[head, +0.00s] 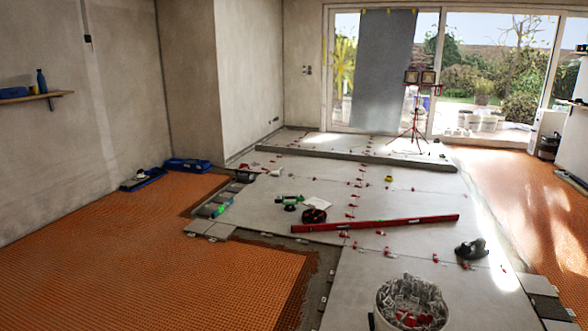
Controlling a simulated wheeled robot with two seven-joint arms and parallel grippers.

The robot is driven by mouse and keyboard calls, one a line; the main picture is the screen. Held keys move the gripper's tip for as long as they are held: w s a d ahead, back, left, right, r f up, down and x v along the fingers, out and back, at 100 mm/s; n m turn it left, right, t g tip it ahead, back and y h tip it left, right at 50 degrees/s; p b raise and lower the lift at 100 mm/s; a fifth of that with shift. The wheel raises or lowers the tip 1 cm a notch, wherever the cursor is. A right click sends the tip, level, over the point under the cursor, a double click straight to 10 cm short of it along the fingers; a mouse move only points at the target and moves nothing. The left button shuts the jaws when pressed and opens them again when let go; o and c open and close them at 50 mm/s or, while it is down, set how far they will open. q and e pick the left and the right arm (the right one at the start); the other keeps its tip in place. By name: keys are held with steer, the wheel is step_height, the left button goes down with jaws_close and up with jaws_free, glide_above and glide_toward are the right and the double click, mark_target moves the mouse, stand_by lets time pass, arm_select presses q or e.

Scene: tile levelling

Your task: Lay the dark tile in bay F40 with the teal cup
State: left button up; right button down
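Neither of my grippers shows in the head view. A green and dark tool (289,200) lies on the pale tiles left of centre; it is too small to tell whether it is the teal cup. Several small grey tiles, some darker (236,187), line the left edge of the tiled floor, with a bright green item (222,198) near them. A dark grey piece (548,306) lies at the lower right. I cannot tell which of these is the dark tile. No F40 mark is readable, so the bay cannot be picked out.
A red level (375,223) lies across the pale tiles. A bucket of clips (411,305) stands at the bottom. A dark tool (471,249) lies at the right, and a red reel (314,215) is near the centre. Orange matting (130,265) covers the left floor. A work light (417,115) stands behind.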

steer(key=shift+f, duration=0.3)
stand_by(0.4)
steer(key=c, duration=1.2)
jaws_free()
